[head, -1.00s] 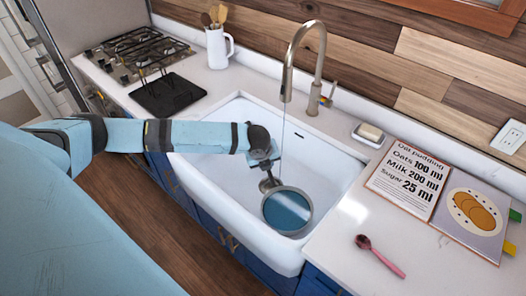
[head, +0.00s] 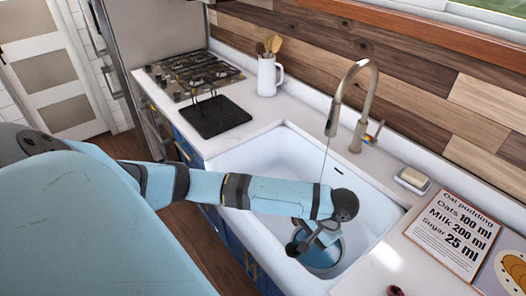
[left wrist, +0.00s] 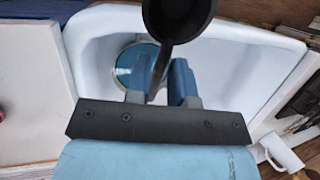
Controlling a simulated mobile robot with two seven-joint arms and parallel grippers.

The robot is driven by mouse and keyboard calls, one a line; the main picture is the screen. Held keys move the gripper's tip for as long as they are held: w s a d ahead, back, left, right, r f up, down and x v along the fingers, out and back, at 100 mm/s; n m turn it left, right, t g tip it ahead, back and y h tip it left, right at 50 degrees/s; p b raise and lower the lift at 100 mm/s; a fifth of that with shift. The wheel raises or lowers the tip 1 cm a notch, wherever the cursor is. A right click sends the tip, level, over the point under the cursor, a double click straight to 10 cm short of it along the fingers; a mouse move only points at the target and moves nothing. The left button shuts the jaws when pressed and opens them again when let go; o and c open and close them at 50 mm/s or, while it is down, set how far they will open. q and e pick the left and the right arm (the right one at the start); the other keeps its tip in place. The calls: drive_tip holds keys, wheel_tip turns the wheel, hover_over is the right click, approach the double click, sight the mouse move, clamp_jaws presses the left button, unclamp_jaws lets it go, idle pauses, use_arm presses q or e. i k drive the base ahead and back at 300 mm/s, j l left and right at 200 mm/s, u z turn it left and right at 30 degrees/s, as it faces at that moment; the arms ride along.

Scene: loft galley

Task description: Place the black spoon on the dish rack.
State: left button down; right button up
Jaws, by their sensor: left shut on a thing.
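My left gripper (head: 322,235) is over the sink, above the blue plate or pan, and shut on the black spoon (head: 297,247). In the left wrist view the spoon's dark round bowl (left wrist: 180,18) shows large at the top. Its handle runs down between the fingers of the gripper (left wrist: 165,78). The black dish rack (head: 215,117), with thin wire prongs, stands on the counter between stove and sink and is empty. My right gripper is not in view.
The white sink (head: 265,155) holds a round blue dish (head: 322,262). The faucet (head: 362,95) rises behind it, with a thin stream falling. A white utensil jug (head: 267,77) stands behind the rack. A soap dish (head: 412,181) and recipe book (head: 452,232) lie right.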

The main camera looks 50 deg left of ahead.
sight(209, 124)
drive_tip(key=k+j, duration=0.1)
drive_tip(key=j, duration=0.75)
drive_tip(key=k+j, duration=0.1)
drive_tip(key=j, duration=0.75)
drive_tip(key=k+j, duration=0.1)
drive_tip(key=j, duration=0.8)
